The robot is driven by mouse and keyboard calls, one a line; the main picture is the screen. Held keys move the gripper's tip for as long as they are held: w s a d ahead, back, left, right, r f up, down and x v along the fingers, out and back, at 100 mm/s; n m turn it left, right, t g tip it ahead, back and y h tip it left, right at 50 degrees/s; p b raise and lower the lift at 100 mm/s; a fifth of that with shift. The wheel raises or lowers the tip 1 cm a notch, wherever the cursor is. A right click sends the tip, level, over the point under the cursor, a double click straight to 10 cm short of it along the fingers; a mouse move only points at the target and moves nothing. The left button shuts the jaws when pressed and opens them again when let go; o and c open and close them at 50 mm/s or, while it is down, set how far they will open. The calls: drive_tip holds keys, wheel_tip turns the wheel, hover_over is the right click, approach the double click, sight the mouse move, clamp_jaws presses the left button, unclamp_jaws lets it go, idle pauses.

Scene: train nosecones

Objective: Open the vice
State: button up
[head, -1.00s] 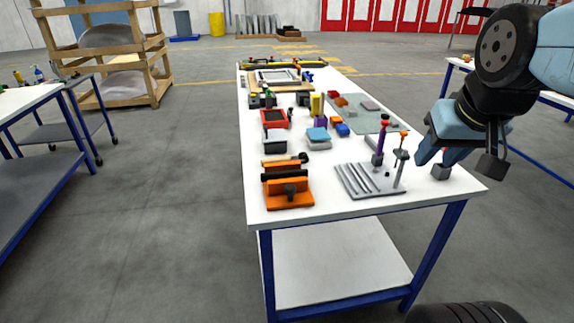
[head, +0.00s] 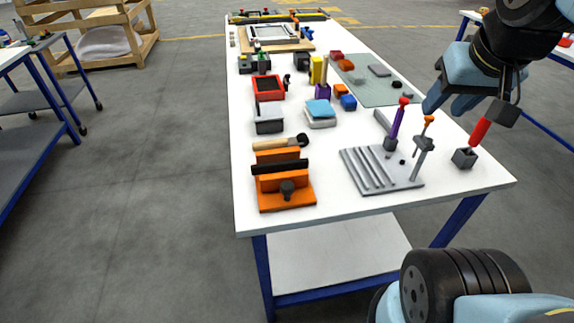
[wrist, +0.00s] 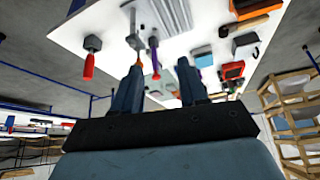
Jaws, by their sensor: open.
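The orange vice (head: 285,190) sits at the near left corner of the white table (head: 335,205). A dark bar lies across its jaws and a dark knob is on its front. Whether its jaws are apart is hard to tell. In the wrist view part of the vice (wrist: 247,8) shows at the top edge. My gripper (head: 452,108) is above the right side of the table, well to the right of the vice. In the wrist view my gripper's two fingers (wrist: 158,75) are spread with nothing held between them.
A grey grooved plate with a clamp (head: 380,170) stands right of the vice. A purple-handled tool (head: 397,125) and a red-handled tool (head: 478,135) stand upright nearby. A wooden-handled hammer (head: 280,142) lies behind the vice. Open floor (head: 130,200) is left of the table.

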drive_tip(key=shift+o, duration=1.4)
drive_tip(key=shift+w+a, duration=0.2)
drive_tip(key=w+a+g, duration=0.1)
drive_tip(key=w+a, duration=0.1)
drive_tip(key=w+a+f+g+y, duration=0.1)
drive_tip(key=w+a, duration=0.1)
drive_tip(key=shift+a+f+g, duration=0.1)
drive_tip(key=shift+a+g, duration=0.2)
drive_tip(key=g+h, duration=0.1)
drive_tip(key=g, duration=0.7)
approach(287, 185)
drive_tip(key=x, duration=0.8)
drive_tip(key=shift+s+f, duration=0.1)
drive_tip(key=shift+f, duration=0.2)
